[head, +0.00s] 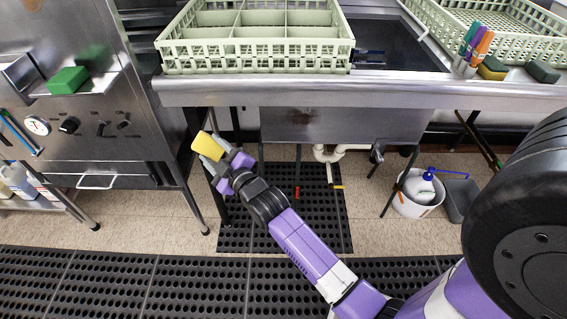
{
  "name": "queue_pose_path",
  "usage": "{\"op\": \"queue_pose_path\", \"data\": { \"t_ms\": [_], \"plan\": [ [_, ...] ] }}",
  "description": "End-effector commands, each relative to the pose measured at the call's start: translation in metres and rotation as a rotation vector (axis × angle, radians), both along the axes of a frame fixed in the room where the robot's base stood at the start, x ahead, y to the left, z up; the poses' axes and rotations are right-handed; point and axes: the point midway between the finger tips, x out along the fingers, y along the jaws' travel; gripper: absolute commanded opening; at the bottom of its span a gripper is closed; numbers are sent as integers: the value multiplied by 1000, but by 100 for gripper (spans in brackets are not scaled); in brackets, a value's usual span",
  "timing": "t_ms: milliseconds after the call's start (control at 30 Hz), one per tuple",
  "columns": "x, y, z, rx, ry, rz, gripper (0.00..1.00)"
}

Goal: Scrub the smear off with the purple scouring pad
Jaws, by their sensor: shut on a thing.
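My gripper (220,157) is low in front of the sink unit, at left of centre in the head view. It is shut on a yellow block-shaped pad (207,145), which sticks out beyond the fingertips. The purple patches nearby are on my gripper and arm. I cannot make out a separate purple scouring pad. A brownish smear (301,117) shows on the steel front of the sink (350,126), to the right of my gripper and apart from it.
A pale green dish rack (255,52) stands on the steel counter (300,89). At right are colored-handled tools (477,44), a yellow-topped sponge (493,66) and a dark green pad (541,71). A green block (68,80) sits at left. A white bucket (416,200) stands below.

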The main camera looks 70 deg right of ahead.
Motion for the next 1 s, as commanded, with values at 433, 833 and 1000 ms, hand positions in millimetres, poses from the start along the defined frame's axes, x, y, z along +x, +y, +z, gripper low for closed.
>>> {"op": "queue_pose_path", "data": {
  "t_ms": [433,833,1000],
  "plan": [
    [-48,-63,-30,-178,-176,-132,18],
    [-124,-114,-59,-358,-288,-341,18],
    [-149,-125,-62,-410,-305,-412,18]
  ]
}}
